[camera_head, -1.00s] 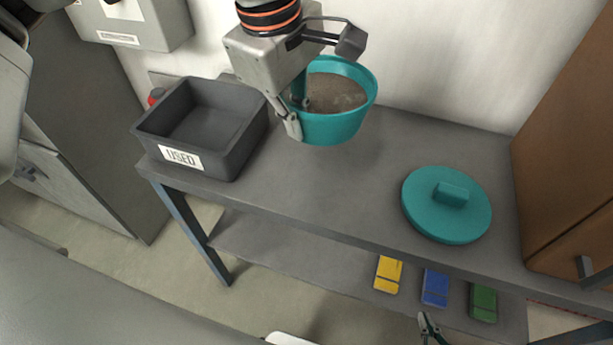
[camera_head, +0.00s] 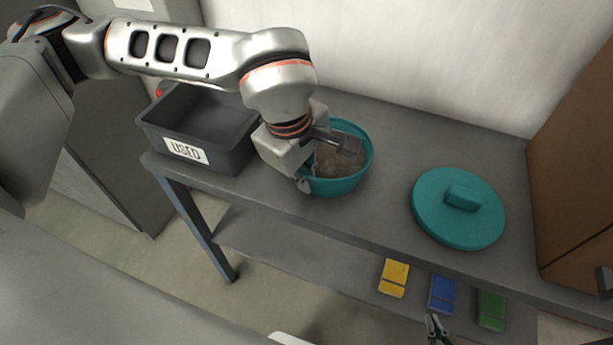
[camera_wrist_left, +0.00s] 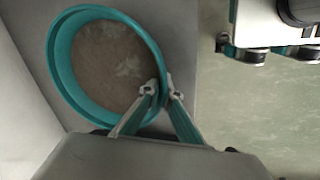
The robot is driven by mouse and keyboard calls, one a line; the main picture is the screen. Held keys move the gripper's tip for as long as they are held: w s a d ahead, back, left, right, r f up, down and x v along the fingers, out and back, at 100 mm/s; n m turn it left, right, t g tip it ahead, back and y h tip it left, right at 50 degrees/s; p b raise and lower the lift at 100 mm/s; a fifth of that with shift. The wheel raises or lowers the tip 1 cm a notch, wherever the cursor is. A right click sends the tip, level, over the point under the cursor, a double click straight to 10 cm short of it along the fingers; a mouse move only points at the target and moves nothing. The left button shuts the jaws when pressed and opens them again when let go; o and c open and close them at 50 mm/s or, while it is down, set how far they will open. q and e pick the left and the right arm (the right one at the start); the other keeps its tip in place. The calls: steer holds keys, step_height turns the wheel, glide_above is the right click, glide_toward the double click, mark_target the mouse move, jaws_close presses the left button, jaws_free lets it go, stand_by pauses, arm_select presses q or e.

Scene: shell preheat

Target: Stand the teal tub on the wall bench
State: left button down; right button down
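The teal tub (camera_head: 351,186), upright and filled with brown-grey grainy material, is over the wall bench (camera_head: 388,150) near its front edge. It is at or close to the bench top; I cannot tell if its base touches. My left gripper (camera_head: 304,179) is shut on the near left of the tub's rim. In the left wrist view one finger is inside the tub (camera_wrist_left: 60,65) and one outside, with the rim between the fingertips (camera_wrist_left: 161,87). My right gripper (camera_head: 435,322) shows only its tips at the bottom edge; its opening is unclear.
A dark grey bin (camera_head: 228,160) labelled USED stands left of the tub. A teal lid (camera_head: 457,222) lies to the right. Yellow (camera_head: 394,278), blue (camera_head: 441,294) and green (camera_head: 491,310) items lie on the lower shelf. A brown cabinet (camera_head: 580,190) borders the right end.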

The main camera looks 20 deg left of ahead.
arm_select(q)
steer(key=shift+f, duration=0.1)
steer(key=c, duration=2.3)
jaws_free()
